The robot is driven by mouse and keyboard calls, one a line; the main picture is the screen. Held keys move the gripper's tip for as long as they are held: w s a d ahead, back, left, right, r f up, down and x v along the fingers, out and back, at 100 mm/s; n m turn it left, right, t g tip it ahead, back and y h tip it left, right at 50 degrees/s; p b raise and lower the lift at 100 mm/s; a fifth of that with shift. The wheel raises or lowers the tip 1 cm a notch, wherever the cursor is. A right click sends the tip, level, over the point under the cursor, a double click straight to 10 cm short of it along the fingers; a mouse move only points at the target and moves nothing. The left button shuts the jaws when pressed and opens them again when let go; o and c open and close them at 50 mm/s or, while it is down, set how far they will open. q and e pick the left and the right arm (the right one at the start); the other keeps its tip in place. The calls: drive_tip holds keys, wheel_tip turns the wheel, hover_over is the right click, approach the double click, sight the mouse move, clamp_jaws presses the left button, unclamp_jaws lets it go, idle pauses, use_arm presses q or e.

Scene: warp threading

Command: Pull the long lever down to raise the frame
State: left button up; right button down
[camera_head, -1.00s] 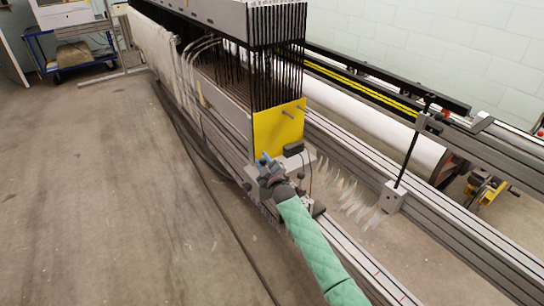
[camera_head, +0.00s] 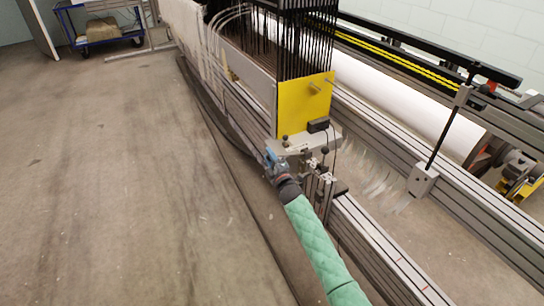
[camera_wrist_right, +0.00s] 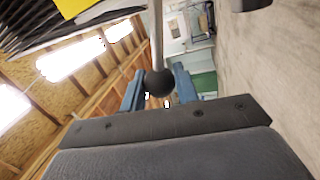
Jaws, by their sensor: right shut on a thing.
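The long lever (camera_wrist_right: 156,35) shows in the right wrist view as a thin metal rod ending in a black ball knob (camera_wrist_right: 160,84). My right gripper (camera_wrist_right: 159,80) has its blue fingers on both sides of the knob and is shut on it. In the head view, my right gripper (camera_head: 274,160) is beside the machine's end, below the yellow panel (camera_head: 306,105). The lever is hard to make out there. The frame of black strips (camera_head: 307,40) stands above the yellow panel. My left gripper is not in view.
Long metal rails (camera_head: 385,250) run past my right arm. A black upright rod (camera_head: 445,130) on a grey block and a white roller (camera_head: 400,107) stand to the right. The floor on the left is clear, with a blue trolley (camera_head: 105,38) far back.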

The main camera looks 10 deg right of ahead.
drive_tip(key=shift+s+a+f+n+b, duration=0.1)
drive_tip(key=shift+a+f+n+b, duration=0.05)
drive_tip(key=shift+f+n+b, duration=0.4)
drive_tip(key=shift+a+f+n+b, duration=0.1)
drive_tip(key=shift+f+n+b, duration=0.25)
drive_tip(key=shift+f, duration=0.5)
drive_tip(key=c, duration=1.1)
unclamp_jaws()
drive_tip(key=v, duration=0.7)
drive_tip(key=shift+s+d, duration=0.2)
drive_tip(key=shift+s, duration=0.1)
